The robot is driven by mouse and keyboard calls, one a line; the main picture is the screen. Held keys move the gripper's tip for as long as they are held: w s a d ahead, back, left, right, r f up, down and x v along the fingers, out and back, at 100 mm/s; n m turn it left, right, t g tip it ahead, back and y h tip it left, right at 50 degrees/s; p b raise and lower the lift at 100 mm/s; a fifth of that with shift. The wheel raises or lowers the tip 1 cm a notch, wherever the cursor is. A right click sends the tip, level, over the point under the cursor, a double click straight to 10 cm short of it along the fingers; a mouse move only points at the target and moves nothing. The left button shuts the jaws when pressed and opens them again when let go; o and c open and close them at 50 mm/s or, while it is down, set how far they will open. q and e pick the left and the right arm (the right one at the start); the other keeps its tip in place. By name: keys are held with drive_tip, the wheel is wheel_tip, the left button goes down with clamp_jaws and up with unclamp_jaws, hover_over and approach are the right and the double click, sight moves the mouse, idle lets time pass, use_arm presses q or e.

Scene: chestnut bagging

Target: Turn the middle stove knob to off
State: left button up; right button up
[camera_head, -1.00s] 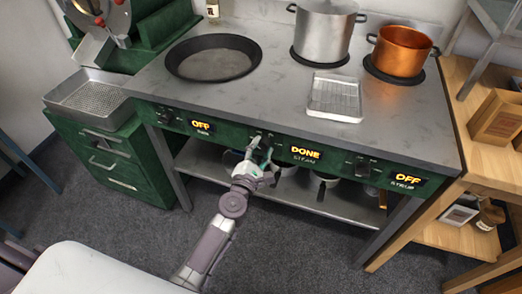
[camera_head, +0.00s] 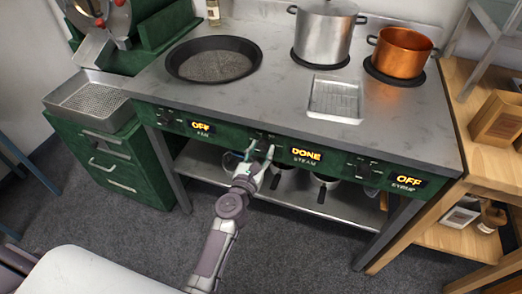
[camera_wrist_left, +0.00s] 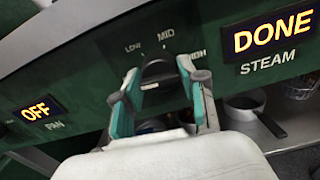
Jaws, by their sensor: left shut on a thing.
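The middle stove knob is a dark dial (camera_wrist_left: 160,78) under LOW, MID and HIGH marks in the left wrist view. A white mark shows on its lower part. The steam display (camera_wrist_left: 272,33) to its right reads DONE; it also shows in the head view (camera_head: 306,155). My left gripper (camera_wrist_left: 160,98) has its teal-padded fingers on either side of the knob, shut on it. In the head view the gripper (camera_head: 262,153) is at the front panel, left of the DONE display, and partly hides the knob. My right gripper is not in view.
The pan display (camera_head: 201,127) and syrup display (camera_head: 407,182) both read OFF. A black pan (camera_head: 213,60), a steel pot (camera_head: 324,30), a copper pot (camera_head: 400,52) and a wire rack (camera_head: 335,97) are on the stove top. Dark-handled pans sit on the shelf below.

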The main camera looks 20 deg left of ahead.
use_arm(q)
drive_tip(key=shift+f+n, duration=0.1)
drive_tip(key=shift+n, duration=0.4)
drive_tip(key=o, duration=1.1)
drive_tip(key=shift+o, duration=0.2)
